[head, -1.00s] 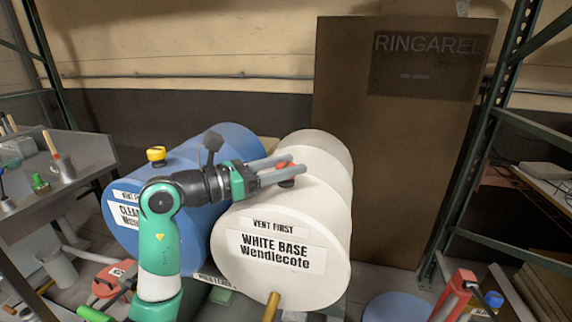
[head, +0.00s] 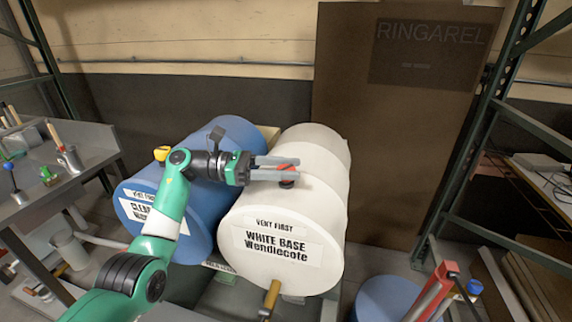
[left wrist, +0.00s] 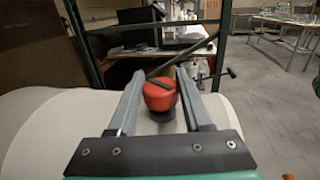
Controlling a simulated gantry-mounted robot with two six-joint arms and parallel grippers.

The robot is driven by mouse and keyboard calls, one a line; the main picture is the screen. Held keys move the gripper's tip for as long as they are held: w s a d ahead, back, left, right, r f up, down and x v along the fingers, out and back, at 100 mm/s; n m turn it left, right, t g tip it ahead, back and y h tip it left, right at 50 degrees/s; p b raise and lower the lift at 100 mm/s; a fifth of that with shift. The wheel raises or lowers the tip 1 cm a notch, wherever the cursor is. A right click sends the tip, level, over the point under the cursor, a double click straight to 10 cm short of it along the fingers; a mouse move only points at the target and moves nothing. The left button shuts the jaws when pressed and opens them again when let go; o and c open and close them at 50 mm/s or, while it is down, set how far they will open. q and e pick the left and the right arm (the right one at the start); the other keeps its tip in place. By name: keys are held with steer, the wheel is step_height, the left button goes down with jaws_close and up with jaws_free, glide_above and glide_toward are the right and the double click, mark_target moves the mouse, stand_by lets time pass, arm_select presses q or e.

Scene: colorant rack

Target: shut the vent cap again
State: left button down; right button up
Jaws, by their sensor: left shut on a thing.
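The red vent cap (head: 287,178) sits on top of the white drum (head: 275,212), which lies on its side and is labelled "VENT FIRST" and "WHITE BASE Wendlecote". My left gripper (head: 296,168) reaches in from the left with its fingers on either side of the cap, shut on it. In the left wrist view the red cap (left wrist: 160,95) shows between the two grey fingers, with a dark bar across its top and a dark neck below. The fingers partly hide the cap in the head view, and I cannot tell how tightly it is seated. My right gripper is not in view.
A blue drum (head: 200,218) with a yellow cap (head: 161,153) lies to the left, under my left arm. A brass tap (head: 270,298) sticks out at the white drum's lower front. A tall brown panel (head: 405,140) stands behind on the right. A grey bench (head: 95,158) stands at left.

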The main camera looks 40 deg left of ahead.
arm_select(q)
steer(key=shift+f+m+g+h, duration=0.1)
steer(key=shift+m+g+h, duration=0.3)
steer(key=shift+g, duration=0.1)
stand_by(0.3)
steer(key=shift+c, duration=1.7)
jaws_free()
steer(key=shift+r, duration=0.5)
step_height(320, 180, up, 3)
steer(key=shift+d+f+p, duration=0.1)
steer(key=shift+f+p, duration=0.1)
steer(key=shift+p, duration=0.4)
steer(key=s+d+r+p, duration=0.3)
steer(key=s+d+r, duration=0.4)
steer(key=s, duration=0.5)
step_height(320, 180, up, 2)
steer(key=shift+r, duration=0.25)
steer(key=shift+d, duration=0.1)
